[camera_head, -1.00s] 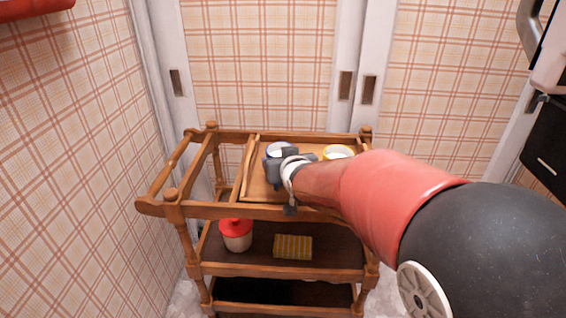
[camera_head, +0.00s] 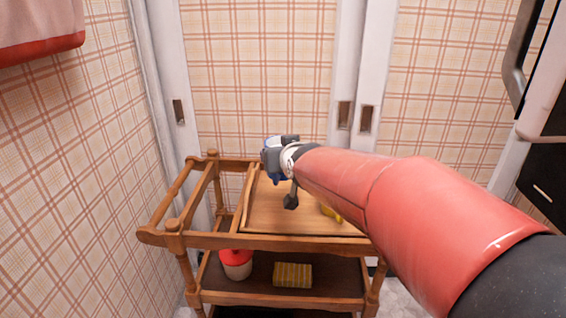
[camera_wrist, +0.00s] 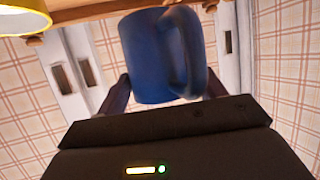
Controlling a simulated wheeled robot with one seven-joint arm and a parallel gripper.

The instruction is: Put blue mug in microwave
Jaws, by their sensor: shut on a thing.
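In the head view the mug (camera_head: 271,144) shows only in part, behind my gripper (camera_head: 279,157), raised above the wooden tray on the cart. My gripper is shut on the mug.
The wooden cart (camera_head: 160,236) holds a tray (camera_head: 262,212) on top. A yellow mug (camera_head: 331,213) on the tray is mostly hidden by my arm. A red-lidded jar (camera_head: 236,264) and a yellow sponge-like block (camera_head: 293,275) lie on the lower shelf. Plaid walls stand close behind and left.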

